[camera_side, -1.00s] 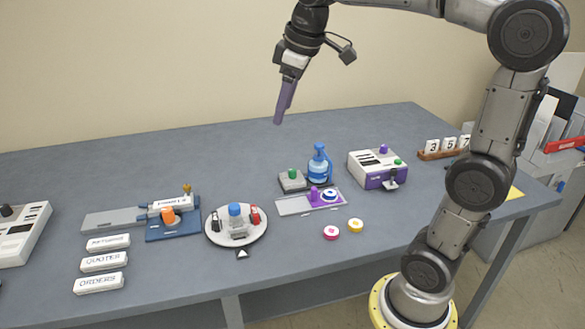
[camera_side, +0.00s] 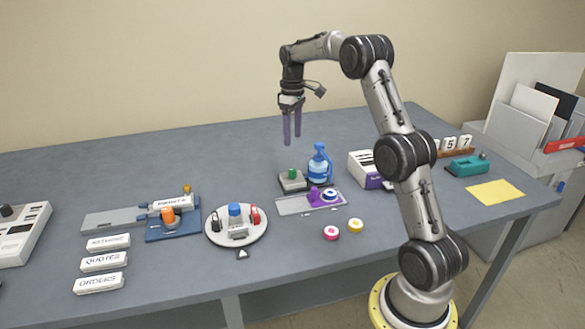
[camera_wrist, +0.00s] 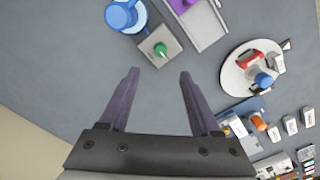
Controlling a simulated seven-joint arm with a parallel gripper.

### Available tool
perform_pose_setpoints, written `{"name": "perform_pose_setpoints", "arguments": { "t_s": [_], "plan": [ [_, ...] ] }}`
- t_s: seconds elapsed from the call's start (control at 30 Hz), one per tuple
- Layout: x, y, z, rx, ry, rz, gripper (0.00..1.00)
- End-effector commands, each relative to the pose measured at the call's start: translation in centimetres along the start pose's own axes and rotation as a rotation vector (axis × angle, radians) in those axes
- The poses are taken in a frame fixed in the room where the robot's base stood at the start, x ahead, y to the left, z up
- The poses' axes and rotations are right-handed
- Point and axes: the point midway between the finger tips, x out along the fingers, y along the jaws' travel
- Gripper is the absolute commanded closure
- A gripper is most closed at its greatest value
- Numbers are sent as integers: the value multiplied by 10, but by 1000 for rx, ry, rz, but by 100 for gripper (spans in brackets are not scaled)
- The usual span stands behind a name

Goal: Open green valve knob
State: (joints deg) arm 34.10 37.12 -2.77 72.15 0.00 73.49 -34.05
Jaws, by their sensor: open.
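The green valve knob (camera_side: 293,173) sits on a small grey block (camera_side: 291,184) beside the blue bottle (camera_side: 319,167) on the table. In the wrist view the green knob (camera_wrist: 160,49) is on its grey block, ahead of the fingertips. My gripper (camera_side: 291,140) is open, empty and pointing down, above the table and above the knob in the side view. In the wrist view its two purple fingers (camera_wrist: 158,75) are spread apart, with bare table between them. It touches nothing.
A clear and purple plate (camera_side: 295,205) lies in front of the block. A round white turntable (camera_side: 217,238) with small knobs is at left. A white and purple box (camera_side: 366,170) stands at right, partly behind my arm. Pink (camera_side: 331,233) and yellow (camera_side: 355,225) discs lie in front.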

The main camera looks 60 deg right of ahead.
Motion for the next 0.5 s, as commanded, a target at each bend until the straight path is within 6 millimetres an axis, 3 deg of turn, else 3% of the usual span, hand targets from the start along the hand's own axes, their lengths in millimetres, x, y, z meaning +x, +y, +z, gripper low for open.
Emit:
{"name": "perform_pose_setpoints", "arguments": {
  "t_s": [0.5],
  "plan": [
    [97,-2,1,-1,-3,-2,36]
  ]
}}
